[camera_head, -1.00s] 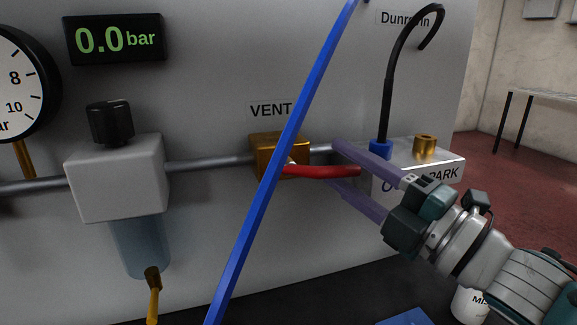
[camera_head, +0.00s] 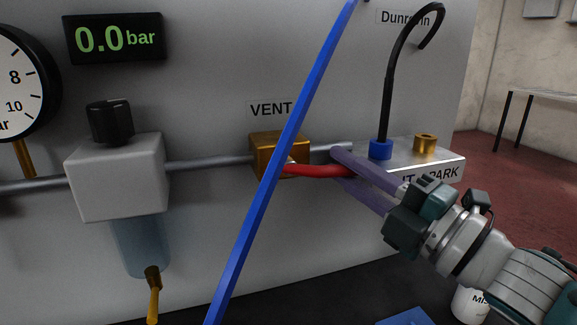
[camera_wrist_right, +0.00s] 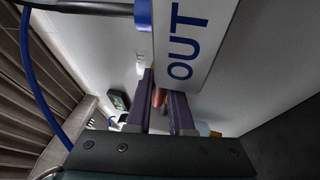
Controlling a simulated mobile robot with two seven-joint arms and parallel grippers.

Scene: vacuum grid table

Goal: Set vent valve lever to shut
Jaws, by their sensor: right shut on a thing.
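The vent valve (camera_head: 270,150) is a brass block on the grey pipe under the VENT label (camera_head: 271,109). Its red lever (camera_head: 320,171) points right, along the pipe and roughly level. A blue strip crosses in front of the valve and hides part of it and the lever's root. My right gripper (camera_head: 345,170) comes from the right and is shut on the lever's outer end. In the right wrist view the red lever (camera_wrist_right: 159,97) shows between the two purple fingers. My left gripper is not in view.
A slanted blue bar (camera_head: 262,200) runs across the front of the panel. A light OUT/PARK block (camera_head: 420,157) with a black hooked tube (camera_head: 388,90) stands just beyond my right gripper. A filter bowl (camera_head: 140,245) hangs at left. The display (camera_head: 115,40) reads 0.0 bar.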

